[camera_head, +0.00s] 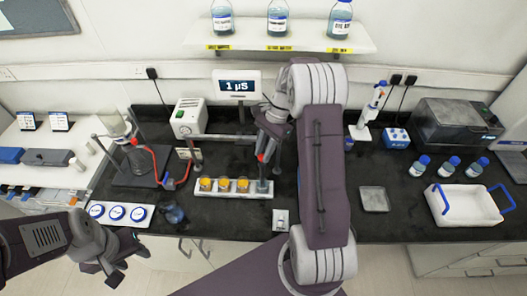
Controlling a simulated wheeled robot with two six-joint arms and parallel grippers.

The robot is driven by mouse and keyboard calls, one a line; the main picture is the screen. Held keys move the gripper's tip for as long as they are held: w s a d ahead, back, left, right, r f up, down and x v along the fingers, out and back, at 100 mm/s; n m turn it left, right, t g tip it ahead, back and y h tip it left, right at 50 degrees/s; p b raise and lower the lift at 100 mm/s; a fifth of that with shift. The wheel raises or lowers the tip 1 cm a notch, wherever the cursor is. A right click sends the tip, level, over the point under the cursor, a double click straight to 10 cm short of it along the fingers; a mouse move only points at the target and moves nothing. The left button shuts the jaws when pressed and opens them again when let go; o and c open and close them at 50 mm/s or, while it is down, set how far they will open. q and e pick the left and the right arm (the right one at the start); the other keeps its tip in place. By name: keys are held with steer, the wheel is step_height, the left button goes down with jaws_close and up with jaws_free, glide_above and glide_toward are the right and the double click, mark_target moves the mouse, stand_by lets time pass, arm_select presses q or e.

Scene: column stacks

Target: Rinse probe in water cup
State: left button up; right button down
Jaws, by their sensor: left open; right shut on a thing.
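My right gripper (268,136) is shut on the probe (262,168), a slim upright piece with dark and reddish parts. The probe hangs over the right end of a white rack (233,195). A clear bluish cup (262,187), seemingly the water cup, stands there below the probe; I cannot tell whether the tip is inside it. Several orange-filled cups (224,184) stand in the rack left of it. My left gripper (112,268) is open and empty at the bench's front left edge.
A display reading 1 µS (237,86) stands behind the rack. Glassware with red tubing (133,140) is at left, near a tray of blue-capped jars (117,213). A white basin (468,205) is at right. Bench around the grey square dish (374,199) is clear.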

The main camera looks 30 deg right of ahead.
step_height(320, 180, up, 6)
steer(key=p, duration=0.5)
steer(key=shift+r, duration=0.1)
steer(key=shift+w+d+f, duration=0.1)
steer(key=shift+w+f, duration=0.05)
steer(key=shift+f, duration=0.05)
steer(key=c, duration=1.5)
jaws_free()
steer(key=shift+o, duration=0.2)
steer(key=shift+d+r+b, duration=0.15)
steer(key=shift+b, duration=0.25)
steer(key=b+v, duration=0.1)
steer(key=v, duration=0.7)
steer(key=shift+r, duration=0.35)
steer(key=shift+b, duration=0.3)
